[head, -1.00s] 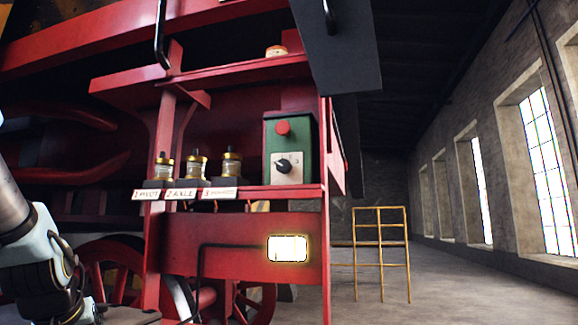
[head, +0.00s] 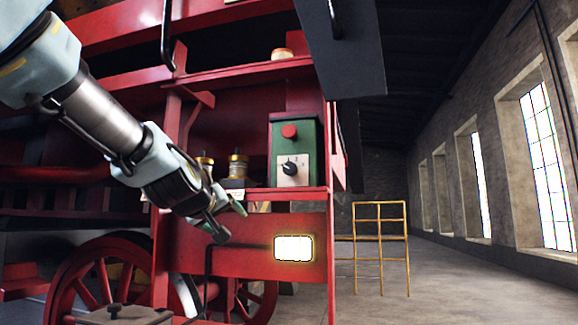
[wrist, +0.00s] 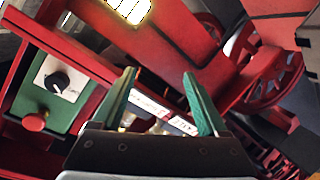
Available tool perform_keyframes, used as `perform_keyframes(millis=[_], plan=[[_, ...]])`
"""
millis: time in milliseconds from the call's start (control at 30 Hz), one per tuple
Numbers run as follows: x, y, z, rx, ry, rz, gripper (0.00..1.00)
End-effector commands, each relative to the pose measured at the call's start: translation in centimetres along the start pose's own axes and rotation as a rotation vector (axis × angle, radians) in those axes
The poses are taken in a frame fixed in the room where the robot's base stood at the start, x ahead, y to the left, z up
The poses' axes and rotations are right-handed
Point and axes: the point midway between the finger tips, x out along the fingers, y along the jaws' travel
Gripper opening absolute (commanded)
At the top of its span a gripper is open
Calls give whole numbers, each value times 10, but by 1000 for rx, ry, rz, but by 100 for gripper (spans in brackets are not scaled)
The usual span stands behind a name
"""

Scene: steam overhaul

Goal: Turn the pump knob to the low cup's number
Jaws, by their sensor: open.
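The green pump box (head: 308,150) stands on the red shelf, with a black knob (head: 290,168) on its pale dial plate. The knob's pointer seems to aim up-left; the number under it is too small to be sure of. The knob also shows in the wrist view (wrist: 59,80). Two brass-topped cups, a middle one (head: 204,168) and a right one (head: 237,168), show left of the box; my arm hides the first cup. Their levels cannot be read. My gripper (head: 229,219) is open and empty, in front of and below the shelf edge, left of the box.
A red button (head: 289,131) sits above the knob. White labels (wrist: 150,104) line the shelf edge. A bright lamp (head: 294,248) is below the shelf. A dark panel (head: 340,50) hangs above right. A yellow rail frame (head: 381,240) stands on open floor.

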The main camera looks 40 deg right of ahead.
Motion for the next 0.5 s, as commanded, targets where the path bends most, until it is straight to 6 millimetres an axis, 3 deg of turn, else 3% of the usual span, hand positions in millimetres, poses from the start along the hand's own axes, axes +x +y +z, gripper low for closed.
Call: perform_keyframes(millis=[33, 100, 200, 333, 500], plan=[[-6, 43, -11, -25, 29, 72, 77], [-15, 84, -23, -63, 63, 144, 77], [-26, 126, -35, -108, 96, 218, 77], [-35, 153, -43, -143, 117, 267, 77], [-27, 159, -46, -150, 123, 276, 77]])
